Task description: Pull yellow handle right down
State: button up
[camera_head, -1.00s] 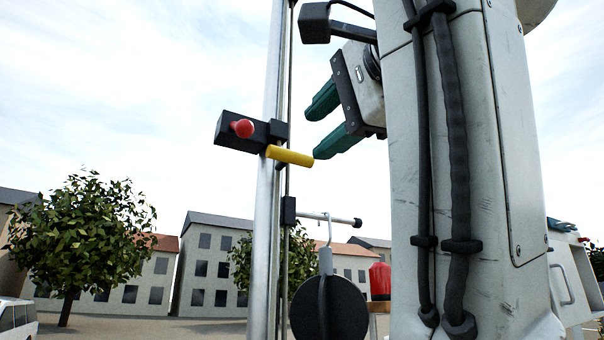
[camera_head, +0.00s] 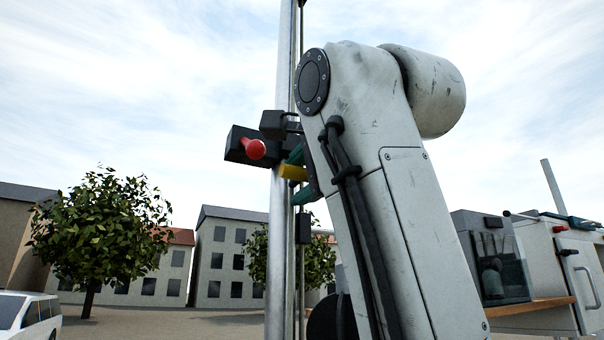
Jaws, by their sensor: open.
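The yellow handle (camera_head: 293,172) sticks out to the right of the metal mast, next to a black block (camera_head: 238,146) with a red knob (camera_head: 254,149). My gripper (camera_head: 297,175) is at the handle, with one green finger above it and one below. The jaws are open around the yellow end. My arm hides the handle's right tip and most of the gripper body, so I cannot tell whether a finger touches it.
The upright metal mast (camera_head: 282,235) stands just left of my gripper. A black box (camera_head: 304,228) sits on a thin rod below the handle. A cabinet with a wooden edge (camera_head: 535,308) is at the right. Open air lies left of the mast.

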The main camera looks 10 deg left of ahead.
jog(key=shift+c, duration=0.3)
grip_shut()
jog(key=shift+f, duration=0.1)
notch_tip(320, 180, down, 30)
jog(key=b, duration=1.8)
jog(key=shift+f, duration=0.3)
jog(key=shift+c, duration=0.7)
grip_release()
jog(key=shift+o, duration=1)
